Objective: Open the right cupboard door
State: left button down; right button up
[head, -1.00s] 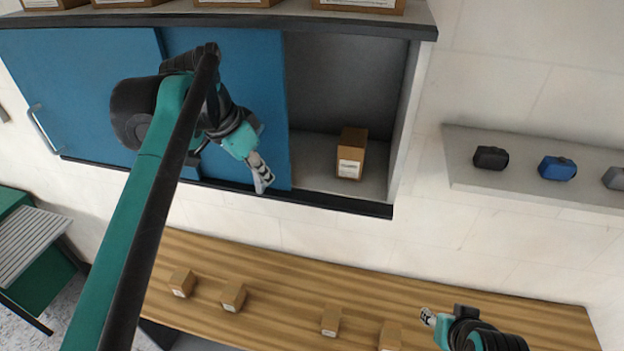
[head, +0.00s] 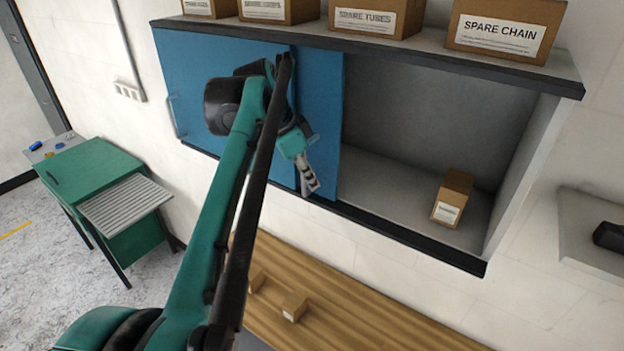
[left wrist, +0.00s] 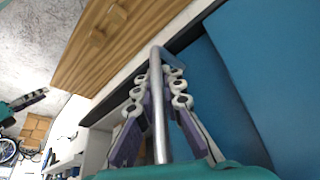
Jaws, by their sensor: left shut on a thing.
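The blue right cupboard door (head: 326,125) stands partly behind my left arm in the head view. An open gap lies to its right, showing the grey inside of the cupboard (head: 435,105). The blue left door (head: 200,75) is beside it. My left gripper (head: 311,184) is at the lower part of the right door. In the left wrist view, its fingers (left wrist: 155,105) are shut around a metal bar handle (left wrist: 158,95), with blue door panels to the right. My right gripper is out of view.
A small cardboard box (head: 453,198) stands inside the open part. Several labelled boxes, including SPARE CHAIN (head: 505,28), stand on top. Below is a wooden bench (head: 370,310) with small boxes. A green cabinet (head: 100,170) stands at left.

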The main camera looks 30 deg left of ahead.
pick_arm(q)
jog(key=c, duration=1.6)
grip_release()
jog(key=v, duration=1.2)
jog(key=shift+w+d, duration=0.1)
